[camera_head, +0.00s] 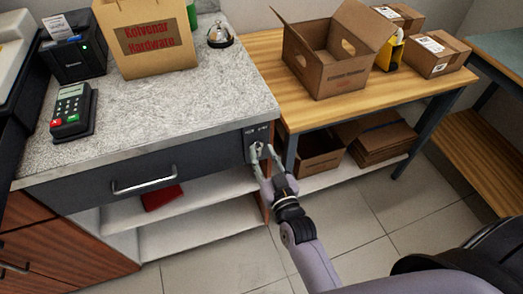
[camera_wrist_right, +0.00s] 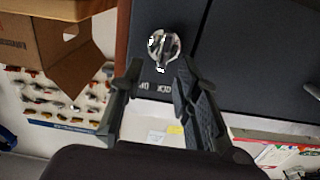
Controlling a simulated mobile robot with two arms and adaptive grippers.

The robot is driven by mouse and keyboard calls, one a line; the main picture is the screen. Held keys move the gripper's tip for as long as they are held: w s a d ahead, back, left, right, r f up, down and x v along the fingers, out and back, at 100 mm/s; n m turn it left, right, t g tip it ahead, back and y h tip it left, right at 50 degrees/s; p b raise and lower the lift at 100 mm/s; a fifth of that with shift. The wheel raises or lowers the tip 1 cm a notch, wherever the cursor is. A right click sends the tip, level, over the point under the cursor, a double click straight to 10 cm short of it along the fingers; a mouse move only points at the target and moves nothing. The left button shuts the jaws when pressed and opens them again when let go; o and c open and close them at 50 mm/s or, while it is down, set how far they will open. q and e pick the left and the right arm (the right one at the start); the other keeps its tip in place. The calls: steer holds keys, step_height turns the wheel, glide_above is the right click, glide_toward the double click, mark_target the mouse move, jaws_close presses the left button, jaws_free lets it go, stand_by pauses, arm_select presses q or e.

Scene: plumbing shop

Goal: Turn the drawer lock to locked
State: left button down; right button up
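The drawer lock (camera_wrist_right: 163,45) is a round shiny metal cylinder with a raised turn piece, set in a dark plate at the right end of the counter front. White lettering beside it appears upside down in the right wrist view. In the head view, the lock plate (camera_head: 257,138) is partly hidden by my right gripper (camera_head: 260,154). In the wrist view, the right gripper (camera_wrist_right: 160,68) is open, its two fingertips just short of the lock and on either side of it. Contact cannot be told. The drawer (camera_head: 125,172) with a metal handle looks shut. My left gripper is out of view.
The counter (camera_head: 160,110) holds a card terminal (camera_head: 74,109), a paper bag (camera_head: 146,38) and a bell (camera_head: 220,36). A wooden table (camera_head: 272,62) with cardboard boxes stands close on the right. White shelves (camera_head: 205,222) lie under the drawer.

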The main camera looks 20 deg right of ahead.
steer(key=shift+w, duration=0.7)
steer(key=shift+c, duration=0.4)
jaws_close()
